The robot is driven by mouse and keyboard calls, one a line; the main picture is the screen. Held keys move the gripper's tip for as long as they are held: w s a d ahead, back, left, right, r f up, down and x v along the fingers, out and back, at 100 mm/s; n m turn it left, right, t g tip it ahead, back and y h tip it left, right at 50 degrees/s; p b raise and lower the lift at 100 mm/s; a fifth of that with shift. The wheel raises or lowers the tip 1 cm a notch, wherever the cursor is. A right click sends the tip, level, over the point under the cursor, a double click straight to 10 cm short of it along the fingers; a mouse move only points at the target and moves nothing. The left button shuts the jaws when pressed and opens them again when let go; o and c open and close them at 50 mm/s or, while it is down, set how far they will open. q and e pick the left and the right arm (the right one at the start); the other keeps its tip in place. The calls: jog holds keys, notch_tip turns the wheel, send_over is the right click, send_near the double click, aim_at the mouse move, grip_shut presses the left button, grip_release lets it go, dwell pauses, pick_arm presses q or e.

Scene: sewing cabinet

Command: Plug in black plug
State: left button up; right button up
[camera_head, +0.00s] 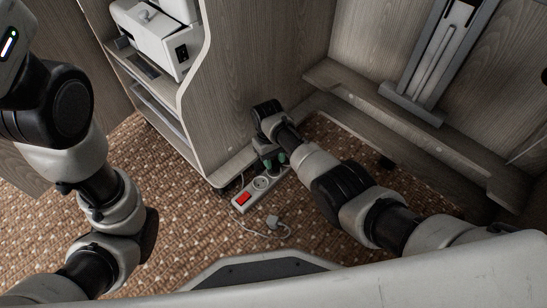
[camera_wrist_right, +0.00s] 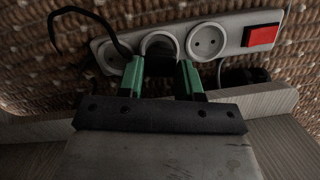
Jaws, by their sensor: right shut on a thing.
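The black plug (camera_wrist_right: 158,66) is between the green fingertips of my right gripper (camera_wrist_right: 160,80), which is shut on it. The plug is at the middle socket of the white power strip (camera_wrist_right: 229,37); how deep it sits is hidden. In the head view my right gripper (camera_head: 272,161) is over the far end of the power strip (camera_head: 256,192), beside the cabinet foot. The strip's red switch (camera_head: 243,198) is at its near end and also shows in the wrist view (camera_wrist_right: 262,36). My left arm shows at the left; its gripper is out of view.
A white plug (camera_head: 272,222) with a thin cord lies on the brown carpet near the strip. The wooden cabinet (camera_head: 235,90) stands close behind, with a white sewing machine (camera_head: 160,38) on its shelf. A low wooden ledge (camera_head: 375,107) runs along the right.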

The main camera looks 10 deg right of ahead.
jog(key=shift+f+b, duration=0.6)
jog(key=shift+f, duration=0.1)
dwell(1.1)
jog(key=o, duration=1.6)
notch_tip(320, 180, up, 11)
jog(key=w+p, duration=0.1)
jog(key=p, duration=0.6)
jog(key=shift+w+a+f, duration=0.2)
jog(key=shift+w+a, duration=0.15)
jog(key=shift+w, duration=0.05)
jog(key=shift+s, duration=0.1)
